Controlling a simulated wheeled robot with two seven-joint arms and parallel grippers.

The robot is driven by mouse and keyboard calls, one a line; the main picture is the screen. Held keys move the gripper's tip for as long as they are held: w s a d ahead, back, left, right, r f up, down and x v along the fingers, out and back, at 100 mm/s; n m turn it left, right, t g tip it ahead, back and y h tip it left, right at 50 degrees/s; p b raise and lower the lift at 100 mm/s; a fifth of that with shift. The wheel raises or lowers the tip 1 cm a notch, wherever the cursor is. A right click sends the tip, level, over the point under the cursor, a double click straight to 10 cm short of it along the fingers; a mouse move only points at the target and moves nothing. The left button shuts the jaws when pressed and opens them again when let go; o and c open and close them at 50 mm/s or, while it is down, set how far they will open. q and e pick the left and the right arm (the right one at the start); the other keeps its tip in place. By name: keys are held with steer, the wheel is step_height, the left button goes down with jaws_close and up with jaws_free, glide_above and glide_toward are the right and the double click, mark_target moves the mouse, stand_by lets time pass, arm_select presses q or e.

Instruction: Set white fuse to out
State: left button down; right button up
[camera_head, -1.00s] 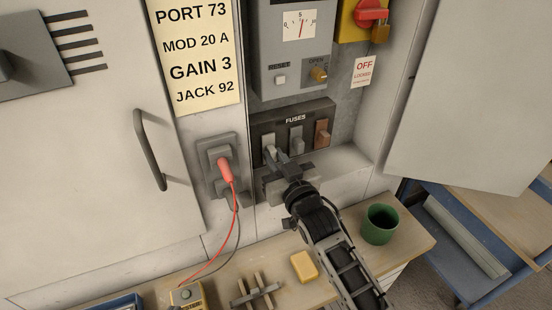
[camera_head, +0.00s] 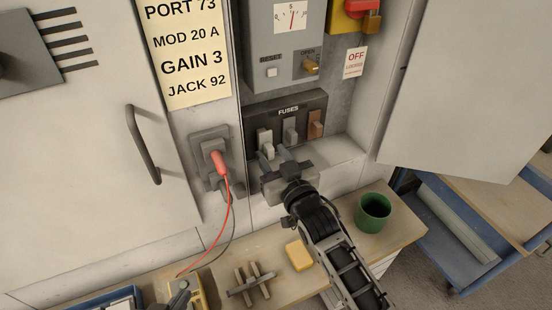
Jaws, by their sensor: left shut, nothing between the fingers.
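The white fuse (camera_head: 265,137) is the leftmost fuse on the dark panel marked FUSES (camera_head: 288,112). Beside it are a grey fuse (camera_head: 290,131) and a brown fuse (camera_head: 316,124). My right gripper (camera_head: 276,153) comes up from below. Its two fingers are apart, just below and in front of the white fuse, with nothing seen between them. I cannot tell whether a finger touches the fuse. My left gripper (camera_head: 181,288) shows only as a dark tip at the bottom edge, shut and empty, in front of the yellow meter.
A red plug (camera_head: 217,162) with its lead sits in a socket left of the fuses. On the bench are the yellow meter (camera_head: 198,291), a yellow block (camera_head: 299,256) and a green cup (camera_head: 373,212). An open cabinet door (camera_head: 470,90) stands at the right.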

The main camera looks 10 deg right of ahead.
steer(key=v, duration=1.6)
steer(key=s+d+f+g+h, duration=0.1)
steer(key=s+d+f+g, duration=0.1)
steer(key=s+f+g, duration=0.5)
step_height(320, 180, down, 5)
steer(key=shift+s+r+m+h, duration=0.2)
steer(key=shift+s+m+h, duration=0.15)
steer(key=shift+s, duration=0.2)
